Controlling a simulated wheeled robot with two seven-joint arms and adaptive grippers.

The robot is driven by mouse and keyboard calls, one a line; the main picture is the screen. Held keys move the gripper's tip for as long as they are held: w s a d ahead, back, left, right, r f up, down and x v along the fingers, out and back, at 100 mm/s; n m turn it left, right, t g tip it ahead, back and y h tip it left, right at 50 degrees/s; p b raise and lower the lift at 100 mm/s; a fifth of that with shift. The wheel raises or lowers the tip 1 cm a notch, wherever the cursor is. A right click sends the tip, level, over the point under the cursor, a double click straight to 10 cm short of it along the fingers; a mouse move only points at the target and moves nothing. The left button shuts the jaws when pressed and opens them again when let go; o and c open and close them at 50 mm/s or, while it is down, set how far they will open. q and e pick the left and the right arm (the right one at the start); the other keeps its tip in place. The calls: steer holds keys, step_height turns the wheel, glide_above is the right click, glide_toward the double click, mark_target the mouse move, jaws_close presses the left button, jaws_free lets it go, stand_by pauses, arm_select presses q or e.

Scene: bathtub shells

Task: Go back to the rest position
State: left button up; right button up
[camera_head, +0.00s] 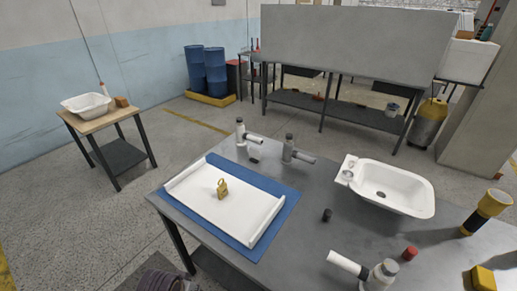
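Neither of my grippers can be made out in the head view. A dark ribbed shape (160,282) is cut off at the bottom edge, left of centre, and I cannot tell what it is. The grey worktable (310,225) in front of me holds a white tray-like shell (240,222) with raised ends, lying on a blue mat (270,184). A small yellow block-like piece (222,188) stands on the shell. A white basin (397,188) sits on the right part of the table.
Grey fittings with white pipes stand at the back (241,132) and front (382,275) of the table. A yellow-black cylinder (487,211) and a red cap (409,253) are at right. A side table (102,121) holds another white basin (86,104). Open floor (70,225) lies left.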

arm_select(q)
steer(key=s+f+g+p, duration=0.1)
steer(key=s+f+p, duration=0.25)
steer(key=f, duration=0.75)
steer(key=s+f+p, duration=0.2)
steer(key=f+p, duration=0.2)
steer(key=f, duration=0.6)
steer(key=s+a+f+p, duration=0.2)
steer(key=s+f, duration=0.3)
steer(key=s, duration=0.5)
steer(key=s+a+f+g+p, duration=0.1)
steer(key=s+f+p, duration=0.3)
steer(key=s, duration=0.7)
steer(key=shift+a+f, duration=0.7)
arm_select(e)
steer(key=s+a+r, duration=0.1)
steer(key=a+r, duration=0.2)
steer(key=r, duration=0.4)
steer(key=s+a+r, duration=0.1)
steer(key=a+r, duration=0.1)
steer(key=r, duration=0.5)
steer(key=shift+s+a+y, duration=0.15)
steer(key=shift+a+y, duration=0.15)
steer(key=shift+a, duration=0.1)
steer(key=shift+d, duration=0.2)
